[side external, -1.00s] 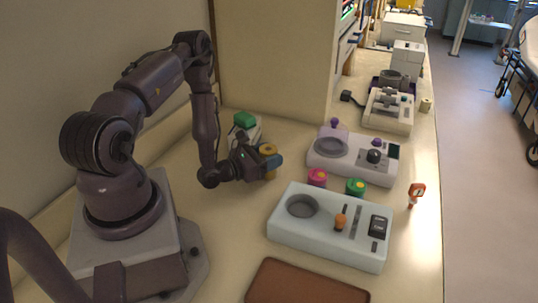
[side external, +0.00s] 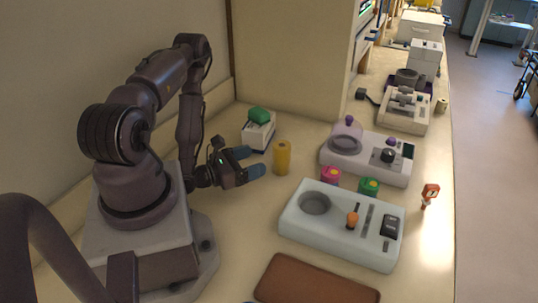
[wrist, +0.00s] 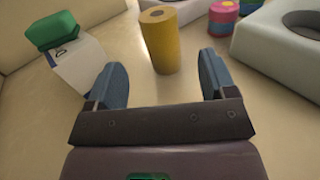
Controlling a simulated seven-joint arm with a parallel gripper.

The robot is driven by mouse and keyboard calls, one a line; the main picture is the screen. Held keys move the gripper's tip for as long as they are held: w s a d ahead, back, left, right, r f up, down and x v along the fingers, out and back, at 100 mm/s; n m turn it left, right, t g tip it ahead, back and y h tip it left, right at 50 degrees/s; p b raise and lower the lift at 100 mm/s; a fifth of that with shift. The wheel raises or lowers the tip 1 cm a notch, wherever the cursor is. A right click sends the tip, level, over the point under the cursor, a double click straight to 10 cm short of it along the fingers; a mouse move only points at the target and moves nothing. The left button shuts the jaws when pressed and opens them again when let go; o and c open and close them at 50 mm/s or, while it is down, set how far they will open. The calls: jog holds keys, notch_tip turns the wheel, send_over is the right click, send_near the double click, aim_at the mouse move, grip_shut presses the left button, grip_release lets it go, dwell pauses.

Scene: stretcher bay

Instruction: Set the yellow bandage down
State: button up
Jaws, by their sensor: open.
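The yellow bandage (side external: 282,157) is a roll standing upright on the beige counter, between the white box and the pink roll. It also shows in the wrist view (wrist: 161,42), just beyond my fingertips. My gripper (side external: 260,162) is open and empty, with its blue fingers apart and pointing toward the bandage. In the wrist view the gripper (wrist: 168,75) has a clear gap between its fingers, and the bandage stands beyond that gap, apart from both fingers.
A white box (side external: 257,135) with a green object (side external: 259,115) on top stands behind my gripper. A pink roll (side external: 331,176) and a green roll (side external: 369,187) stand right of the bandage. A pale device (side external: 300,225) and a brown pad (side external: 315,283) lie nearer the camera.

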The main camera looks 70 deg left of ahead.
jog(key=shift+s+d, duration=0.15)
jog(key=shift+s, duration=0.85)
jog(key=shift+d+r+h, duration=0.1)
jog(key=shift+r+h, duration=0.2)
jog(key=w+d+r+m+g+h, duration=0.1)
jog(key=w+d+r+m+h, duration=0.25)
jog(key=r+m+h, duration=0.3)
jog(key=w+d+r+m+g+h, duration=0.1)
jog(key=w+d+r+m+h, duration=0.3)
jog(key=h, duration=0.3)
jog(key=s+d+r+m+g+h, duration=0.4)
jog(key=d+r+m+g, duration=0.3)
jog(key=d+m+g, duration=0.35)
jog(key=s+d+r+m+g+y, duration=0.2)
jog(key=s+r+m+g+y, duration=0.3)
jog(key=m+y, duration=0.4)
jog(key=s+a+r+m+t+y, duration=0.1)
jog(key=a+r+m+t+y, duration=0.2)
jog(key=r+m+t+y, duration=0.2)
jog(key=shift+r+m+y, duration=0.65)
jog(key=shift+r+m, duration=0.7)
jog(key=shift+m, duration=0.05)
